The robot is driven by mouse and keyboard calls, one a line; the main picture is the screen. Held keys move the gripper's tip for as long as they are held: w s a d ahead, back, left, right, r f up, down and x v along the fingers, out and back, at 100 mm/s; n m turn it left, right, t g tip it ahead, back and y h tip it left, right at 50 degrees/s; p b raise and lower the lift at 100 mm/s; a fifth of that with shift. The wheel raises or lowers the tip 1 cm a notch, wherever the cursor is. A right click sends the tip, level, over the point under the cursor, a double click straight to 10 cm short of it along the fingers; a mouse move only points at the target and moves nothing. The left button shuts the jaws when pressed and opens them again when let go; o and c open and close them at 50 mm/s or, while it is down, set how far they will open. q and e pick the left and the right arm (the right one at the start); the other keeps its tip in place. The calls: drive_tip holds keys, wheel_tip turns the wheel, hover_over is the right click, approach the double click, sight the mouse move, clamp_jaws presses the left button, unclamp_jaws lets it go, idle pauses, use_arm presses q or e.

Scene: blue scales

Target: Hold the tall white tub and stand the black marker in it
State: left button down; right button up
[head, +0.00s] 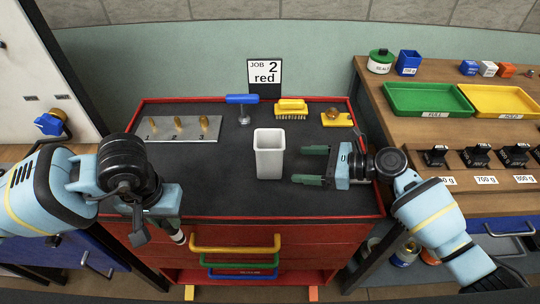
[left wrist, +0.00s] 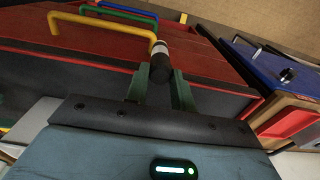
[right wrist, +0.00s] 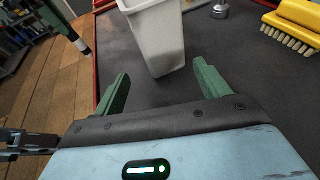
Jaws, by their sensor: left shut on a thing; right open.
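The tall white tub (head: 268,155) stands upright on the dark top of the red tool cabinet, near its middle. It also shows in the right wrist view (right wrist: 158,38). My right gripper (head: 312,165) is open just right of the tub, its fingers pointing at it; the tub is apart from them. My left gripper (left wrist: 158,92) is shut on the black marker (left wrist: 160,62), which has a white band. The marker is at the cabinet's front left edge in the head view (head: 178,238), tilted, and shows in the right wrist view (right wrist: 76,42).
Behind the tub are a blue-handled tool (head: 243,100), a yellow brush (head: 291,108) and a JOB 2 red sign (head: 265,76). A metal plate with brass knobs (head: 180,129) lies back left, a yellow block (head: 337,119) back right. The cabinet's front middle is clear.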

sight(274, 163)
use_arm(q)
drive_tip(key=f, duration=0.1)
drive_tip(key=f+b, duration=0.1)
drive_tip(key=f, duration=0.1)
drive_tip(key=shift+s+f+g, duration=0.25)
drive_tip(key=shift+f+g, duration=0.05)
drive_tip(key=shift+f, duration=0.05)
use_arm(e)
drive_tip(key=x, duration=0.5)
drive_tip(key=shift+w+a+f, duration=0.1)
drive_tip(key=shift+a+f, duration=0.1)
use_arm(q)
drive_tip(key=shift+r, duration=0.1)
use_arm(e)
drive_tip(key=shift+x, duration=1.85)
drive_tip(key=shift+r, duration=0.1)
drive_tip(key=c, duration=0.5)
drive_tip(key=shift+c, duration=0.2)
